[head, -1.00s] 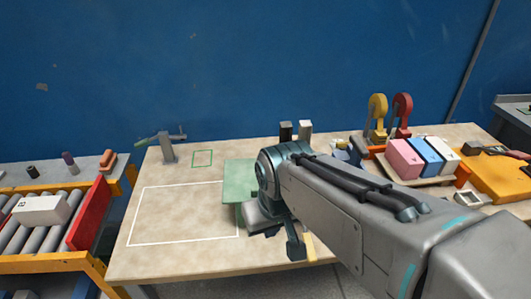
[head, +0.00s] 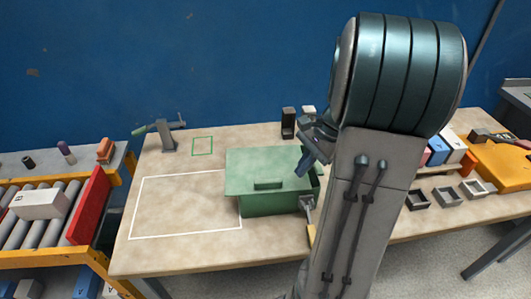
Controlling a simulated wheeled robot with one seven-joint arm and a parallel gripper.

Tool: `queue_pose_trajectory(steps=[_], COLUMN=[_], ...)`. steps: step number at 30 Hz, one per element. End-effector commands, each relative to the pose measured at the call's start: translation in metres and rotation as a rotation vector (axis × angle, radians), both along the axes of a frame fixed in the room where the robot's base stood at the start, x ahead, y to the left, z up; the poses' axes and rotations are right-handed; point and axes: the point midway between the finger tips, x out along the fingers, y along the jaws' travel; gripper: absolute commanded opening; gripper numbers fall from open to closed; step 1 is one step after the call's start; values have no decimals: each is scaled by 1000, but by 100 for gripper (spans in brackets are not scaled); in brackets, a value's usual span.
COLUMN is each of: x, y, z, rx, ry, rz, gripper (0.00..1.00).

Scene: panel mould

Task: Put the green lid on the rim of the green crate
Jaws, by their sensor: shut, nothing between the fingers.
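The green lid (head: 262,163), with a bar handle on top, lies over the green crate (head: 275,206) on the table. The lid covers most of the crate's top. A dark strip shows at the crate's right end beside the lid, so the lid looks set off toward the left; whether it is flat on the rim I cannot tell. My gripper (head: 303,166) is shut and empty, above the lid's right edge and apart from the handle. My arm stands just right of the crate and hides part of the table.
A white outlined area (head: 185,205) left of the crate is empty, as is a small green square (head: 202,146) behind it. A dark block (head: 288,122) stands behind the crate. Small open trays (head: 445,196) and an orange case (head: 502,165) lie at right.

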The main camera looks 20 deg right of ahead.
Motion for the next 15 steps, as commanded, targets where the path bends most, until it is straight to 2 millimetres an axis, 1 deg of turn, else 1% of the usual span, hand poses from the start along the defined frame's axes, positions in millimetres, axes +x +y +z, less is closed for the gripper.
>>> queue_pose_trajectory(steps=[1,3,7,9,11,13,15], x=[1,3,3,3,3,5,7], y=[-18,-35,-57,-63,-64,-61,-53], z=[-6,-13,-21,-24,-25,-25,-24], rx=[43,96,161,181,189,194,194], ry=[27,55,87,97,100,101,102], rz=[-87,-186,-306,-342,-357,-361,-360], gripper=[0,0,0,0,0,0,0])
